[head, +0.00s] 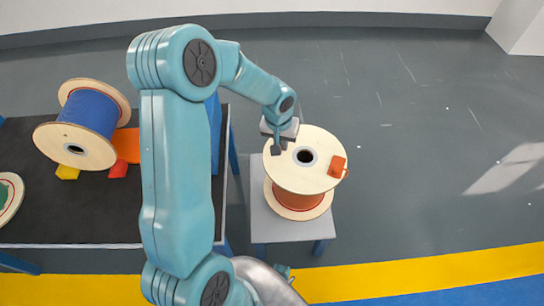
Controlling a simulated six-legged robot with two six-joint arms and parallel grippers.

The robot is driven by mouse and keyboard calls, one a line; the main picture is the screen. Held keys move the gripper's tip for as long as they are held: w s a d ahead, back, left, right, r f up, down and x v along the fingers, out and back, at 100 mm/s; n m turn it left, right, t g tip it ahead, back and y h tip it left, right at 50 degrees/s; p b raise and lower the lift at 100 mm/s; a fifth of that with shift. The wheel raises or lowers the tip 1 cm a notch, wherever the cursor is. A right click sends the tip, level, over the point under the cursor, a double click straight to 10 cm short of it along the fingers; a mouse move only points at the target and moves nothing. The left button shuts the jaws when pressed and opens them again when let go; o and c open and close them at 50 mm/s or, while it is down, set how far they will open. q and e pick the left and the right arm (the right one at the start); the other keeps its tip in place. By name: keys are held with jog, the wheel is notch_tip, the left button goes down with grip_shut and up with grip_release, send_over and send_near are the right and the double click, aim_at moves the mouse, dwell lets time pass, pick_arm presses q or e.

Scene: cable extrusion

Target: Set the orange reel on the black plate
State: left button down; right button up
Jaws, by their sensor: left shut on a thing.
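The orange reel (299,200) has pale wooden flanges, with its round centre hole facing up. It is at the right of the head view, over a small grey stand; I cannot tell whether it touches the stand. My left gripper (279,145) is shut on the left rim of its upper flange. A small orange block-like piece sits on the right of that flange. A black surface (100,222), seemingly the black plate, covers the table at left; my left arm hides part of it. My right gripper is not in view.
A blue reel (91,111) lies tilted on the black surface beside orange, red and yellow pieces. Part of a green reel (8,196) shows at the left edge. The grey stand (263,224) is close to the table. Open floor lies right.

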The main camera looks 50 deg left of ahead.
aim_at(271, 143)
pick_arm(q)
jog(key=shift+n, duration=0.5)
jog(key=a+f+b, duration=0.2)
jog(key=a+b, duration=0.1)
jog(key=shift+s+a+f, duration=0.2)
jog(key=shift+s+a, duration=0.1)
jog(key=shift+s, duration=0.1)
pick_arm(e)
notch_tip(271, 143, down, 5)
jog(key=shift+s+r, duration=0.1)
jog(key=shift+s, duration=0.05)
pick_arm(q)
jog(key=shift+f+b, duration=2)
jog(key=shift+f, duration=0.7)
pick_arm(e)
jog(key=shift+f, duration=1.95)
pick_arm(q)
jog(key=shift+w, duration=0.2)
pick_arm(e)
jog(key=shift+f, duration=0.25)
pick_arm(q)
jog(key=shift+f+b, duration=0.6)
jog(key=shift+b, duration=0.1)
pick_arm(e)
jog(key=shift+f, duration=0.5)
pick_arm(q)
jog(key=c, duration=1.5)
grip_release()
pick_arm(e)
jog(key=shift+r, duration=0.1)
